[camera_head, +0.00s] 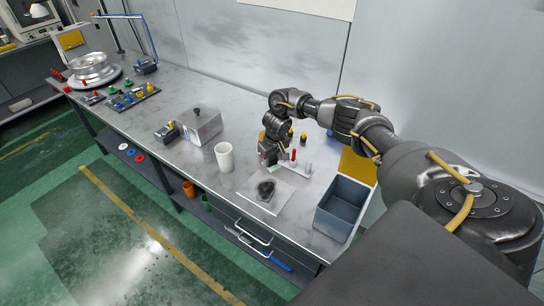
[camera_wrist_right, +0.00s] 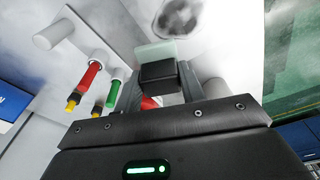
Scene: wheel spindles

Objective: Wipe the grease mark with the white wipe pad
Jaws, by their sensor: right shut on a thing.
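The grease mark (camera_head: 266,190) is a dark smear on a pale square plate (camera_head: 284,199) on the bench; a dark smudge (camera_wrist_right: 178,16) also shows beyond the fingers in the right wrist view. My right gripper (camera_head: 268,158) is at the back edge of this plate, behind the mark. In the right wrist view its fingers (camera_wrist_right: 162,92) are shut on the wipe pad's black block, with the pale pad (camera_wrist_right: 158,52) at its far end. I cannot tell whether the pad touches the plate. My left gripper is out of view.
A blue-grey bin (camera_head: 343,208) stands right of the plate and a white cup (camera_head: 224,157) left of it. Red and white upright pieces (camera_head: 294,160) stand close beside my right gripper. A metal box (camera_head: 201,125) is further left. The bench's front edge is near the plate.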

